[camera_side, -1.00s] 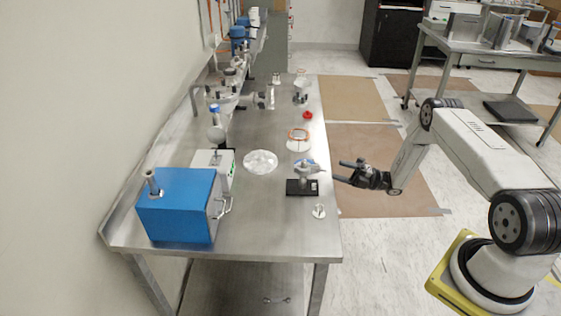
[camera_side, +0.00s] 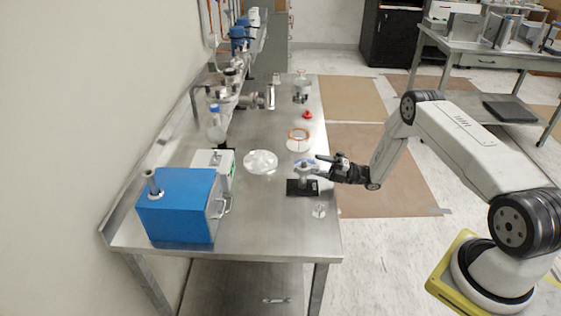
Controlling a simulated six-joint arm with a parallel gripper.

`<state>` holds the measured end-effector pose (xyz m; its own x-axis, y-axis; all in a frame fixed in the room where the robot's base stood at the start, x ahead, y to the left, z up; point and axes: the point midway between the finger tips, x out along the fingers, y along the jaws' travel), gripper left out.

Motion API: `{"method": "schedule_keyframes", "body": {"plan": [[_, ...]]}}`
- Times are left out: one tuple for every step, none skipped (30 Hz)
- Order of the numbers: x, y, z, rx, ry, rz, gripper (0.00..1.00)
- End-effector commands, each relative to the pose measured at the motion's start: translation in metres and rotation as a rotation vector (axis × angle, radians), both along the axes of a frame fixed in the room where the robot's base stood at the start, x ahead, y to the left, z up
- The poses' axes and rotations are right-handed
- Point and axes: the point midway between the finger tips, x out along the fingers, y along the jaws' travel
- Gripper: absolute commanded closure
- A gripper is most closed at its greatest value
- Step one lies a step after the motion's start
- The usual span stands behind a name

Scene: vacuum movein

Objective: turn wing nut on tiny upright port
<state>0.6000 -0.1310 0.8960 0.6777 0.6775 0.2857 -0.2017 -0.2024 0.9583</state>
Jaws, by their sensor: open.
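The small upright port (camera_side: 304,175) stands on a black base plate (camera_side: 298,188) near the right edge of the steel table. A clamp with a bluish part (camera_side: 303,162) sits around its top; the wing nut is too small to make out clearly. My gripper (camera_side: 321,165) is open and reaches in from the right. Its fingertips are at the right side of the clamp, overlapping it in the picture. I cannot tell whether they touch it.
A blue box (camera_side: 178,207) and a clear disc (camera_side: 260,162) stand left of the port. A small metal fitting (camera_side: 319,211) lies in front. An orange ring (camera_side: 298,136) and a red piece (camera_side: 307,115) lie behind. Piping (camera_side: 243,100) runs along the wall.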

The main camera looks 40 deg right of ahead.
Motion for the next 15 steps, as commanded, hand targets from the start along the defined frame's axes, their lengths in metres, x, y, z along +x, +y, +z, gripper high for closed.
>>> {"method": "schedule_keyframes", "body": {"plan": [[0.0000, 0.0000, 0.0000, 0.000, 0.000, 0.000, 0.33], [0.0000, 0.0000, 0.0000, 0.000, 0.000, 0.000, 0.33], [-0.0001, -0.0001, 0.0000, 0.000, 0.000, 0.000, 0.33], [-0.0001, -0.0001, 0.0000, 0.000, 0.000, 0.000, 0.39], [-0.0001, -0.0001, 0.0000, 0.000, 0.000, 0.000, 0.49], [-0.0001, -0.0001, -0.0001, 0.000, 0.000, 0.000, 0.61], [-0.0001, -0.0001, -0.0001, 0.000, 0.000, 0.000, 0.71], [-0.0001, -0.0001, -0.0002, 0.000, 0.000, 0.000, 0.80], [-0.0001, -0.0001, -0.0001, 0.000, 0.000, 0.000, 0.93], [-0.0002, -0.0002, -0.0001, 0.000, 0.000, 0.000, 1.00], [-0.0001, -0.0001, -0.0001, 0.000, 0.000, 0.000, 1.00], [-0.0002, -0.0001, -0.0001, 0.000, 0.000, 0.001, 1.00], [-0.0001, 0.0000, 0.0000, 0.000, 0.000, 0.001, 1.00], [-0.0001, 0.0000, 0.0000, 0.000, 0.000, 0.001, 1.00], [-0.0001, 0.0001, 0.0000, 0.000, 0.000, 0.001, 1.00]]}}
